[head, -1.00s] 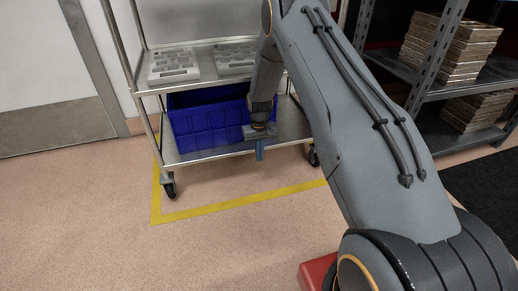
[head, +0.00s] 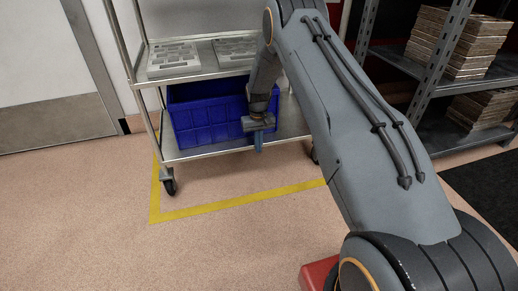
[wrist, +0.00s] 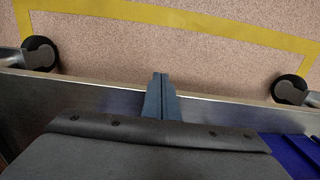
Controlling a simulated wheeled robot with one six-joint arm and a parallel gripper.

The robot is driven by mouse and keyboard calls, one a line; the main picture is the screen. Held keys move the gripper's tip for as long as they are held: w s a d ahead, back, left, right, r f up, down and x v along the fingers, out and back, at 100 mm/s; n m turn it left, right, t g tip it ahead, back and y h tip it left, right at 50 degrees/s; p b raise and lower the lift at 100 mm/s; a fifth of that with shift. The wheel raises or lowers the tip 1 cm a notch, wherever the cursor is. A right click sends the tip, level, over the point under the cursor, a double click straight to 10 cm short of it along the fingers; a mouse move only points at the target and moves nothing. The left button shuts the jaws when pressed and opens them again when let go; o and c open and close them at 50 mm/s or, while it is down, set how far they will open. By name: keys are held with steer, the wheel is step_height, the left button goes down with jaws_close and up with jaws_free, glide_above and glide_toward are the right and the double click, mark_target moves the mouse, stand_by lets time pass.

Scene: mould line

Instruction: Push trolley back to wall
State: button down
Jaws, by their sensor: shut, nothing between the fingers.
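The metal trolley (head: 213,153) stands against the wall, inside the yellow floor outline. It carries grey mould plates on its middle shelf and a blue crate (head: 205,115) on its lower shelf. My gripper (head: 258,142) is shut and points down at the front edge of the lower shelf, right of the crate's middle. In the wrist view the shut fingers (wrist: 160,92) overlap the shelf's edge (wrist: 95,90); I cannot tell whether they touch it. Two black castors (wrist: 38,52) show there, both within the yellow line (wrist: 200,20). My arm hides part of the trolley's right side.
A shelving rack (head: 440,80) with stacked blocks stands at the right. A dark mat (head: 485,185) lies before it. A grey door (head: 50,80) is at the left. The floor (head: 90,220) in front of the trolley is clear.

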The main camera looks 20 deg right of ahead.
steer(key=w+b, duration=0.1)
steer(key=w, duration=0.2)
steer(key=shift+w, duration=0.4)
steer(key=shift+s, duration=0.15)
steer(key=shift+s+r+p, duration=0.1)
steer(key=shift+s+p, duration=0.3)
steer(key=shift+s, duration=0.05)
step_height(320, 180, up, 10)
steer(key=s+p, duration=0.2)
steer(key=p, duration=0.4)
steer(key=shift+s, duration=0.4)
